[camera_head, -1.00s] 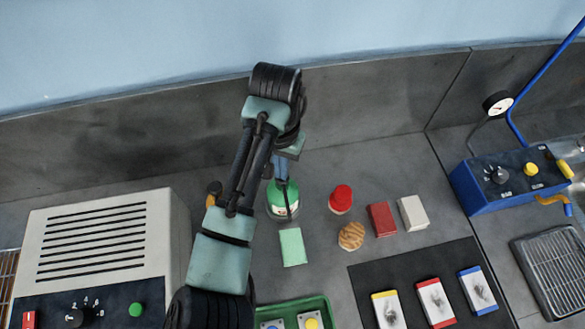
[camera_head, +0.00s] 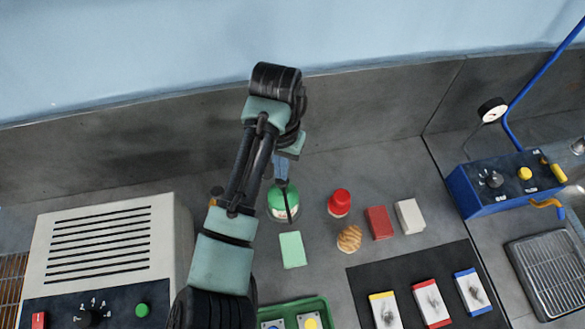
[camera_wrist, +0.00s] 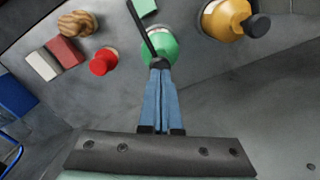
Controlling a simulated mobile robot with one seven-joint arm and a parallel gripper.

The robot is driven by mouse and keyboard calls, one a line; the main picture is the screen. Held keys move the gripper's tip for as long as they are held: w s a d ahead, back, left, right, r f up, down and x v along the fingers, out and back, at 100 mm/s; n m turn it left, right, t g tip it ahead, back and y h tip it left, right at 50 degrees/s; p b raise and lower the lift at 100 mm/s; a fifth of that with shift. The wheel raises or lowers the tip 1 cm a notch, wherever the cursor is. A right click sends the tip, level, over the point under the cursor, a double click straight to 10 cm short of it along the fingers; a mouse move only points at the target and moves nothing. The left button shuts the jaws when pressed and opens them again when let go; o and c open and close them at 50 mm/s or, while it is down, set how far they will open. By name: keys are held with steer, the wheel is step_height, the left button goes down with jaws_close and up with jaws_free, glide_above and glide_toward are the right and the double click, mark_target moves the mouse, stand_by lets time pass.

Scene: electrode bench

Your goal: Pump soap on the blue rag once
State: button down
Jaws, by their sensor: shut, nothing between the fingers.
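A green soap bottle (camera_head: 278,207) with a black pump spout stands left of centre in the head view, partly behind my arm. It also shows in the wrist view (camera_wrist: 165,44). My gripper (camera_wrist: 160,68) is shut, its two blue fingers together and empty. The fingertips are over the black pump head and look to touch it or nearly so. The spout points toward a pale green rectangular piece (camera_head: 292,250), which lies flat in front of the bottle. No rag that is clearly blue shows in either view.
An orange bottle with a black top (camera_wrist: 226,18) stands beside the green one. A red-capped container (camera_head: 340,202), a wooden-looking round item (camera_head: 349,238), a red block (camera_head: 380,222) and a white block (camera_head: 410,216) lie to the right. A beige machine (camera_head: 105,245) stands left.

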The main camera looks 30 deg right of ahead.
step_height(320, 180, up, 6)
steer(key=p, duration=0.6)
stand_by(0.4)
